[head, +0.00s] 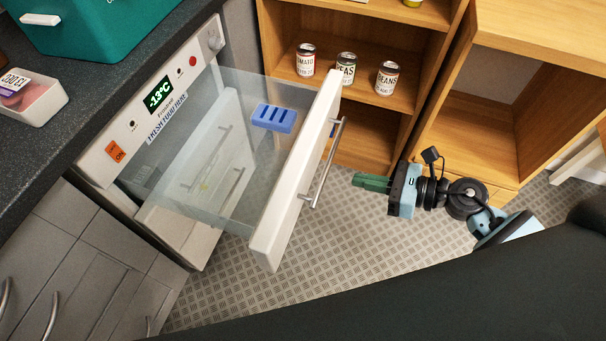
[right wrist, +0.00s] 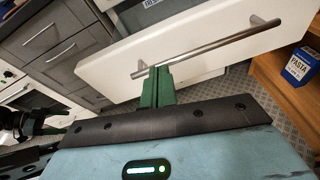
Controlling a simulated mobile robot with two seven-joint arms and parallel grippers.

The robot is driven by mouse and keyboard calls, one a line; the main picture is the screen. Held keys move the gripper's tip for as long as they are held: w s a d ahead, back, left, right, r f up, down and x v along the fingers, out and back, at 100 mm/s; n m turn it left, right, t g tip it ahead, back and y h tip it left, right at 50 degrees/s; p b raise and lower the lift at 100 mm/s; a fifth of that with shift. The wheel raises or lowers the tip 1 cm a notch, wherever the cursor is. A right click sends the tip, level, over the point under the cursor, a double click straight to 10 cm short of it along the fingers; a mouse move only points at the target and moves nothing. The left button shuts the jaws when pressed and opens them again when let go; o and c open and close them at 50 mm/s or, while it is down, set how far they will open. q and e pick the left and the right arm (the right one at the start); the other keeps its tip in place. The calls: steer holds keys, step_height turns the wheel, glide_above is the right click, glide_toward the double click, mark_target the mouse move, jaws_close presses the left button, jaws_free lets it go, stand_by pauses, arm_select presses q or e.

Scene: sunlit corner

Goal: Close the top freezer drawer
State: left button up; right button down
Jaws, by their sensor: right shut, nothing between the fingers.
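The top freezer drawer (head: 292,178) is pulled well out of the white freezer (head: 140,125). It has a white front, clear sides and a metal bar handle (head: 324,165). A blue slotted tray (head: 274,118) is inside it. My right gripper (head: 362,183) is shut and empty, to the right of the drawer front, fingers pointing at it. In the right wrist view the fingertips (right wrist: 157,75) overlap the left end of the handle (right wrist: 210,48); I cannot tell if they touch. What looks like my left gripper (right wrist: 34,124) shows partly at the left edge there.
A wooden shelf (head: 385,108) with several cans stands behind the drawer. A dark counter (head: 60,110) carries a teal box (head: 100,25) and a white tub (head: 38,108). Grey cabinets (head: 75,265) are at lower left. The patterned floor below the drawer is clear.

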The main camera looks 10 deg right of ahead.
mark_target(306, 172)
steer(key=w+a+f, duration=0.1)
steer(key=w+a, duration=0.1)
steer(key=w+a+f+n, duration=0.1)
steer(key=w+a, duration=0.1)
steer(key=a, duration=0.1)
steer(key=w+a+f+n+g, duration=0.1)
steer(key=w+a, duration=0.1)
steer(key=a, duration=0.1)
steer(key=shift+w+f+p, duration=0.15)
steer(key=shift+f+p, duration=0.05)
steer(key=shift+p, duration=0.15)
stand_by(0.5)
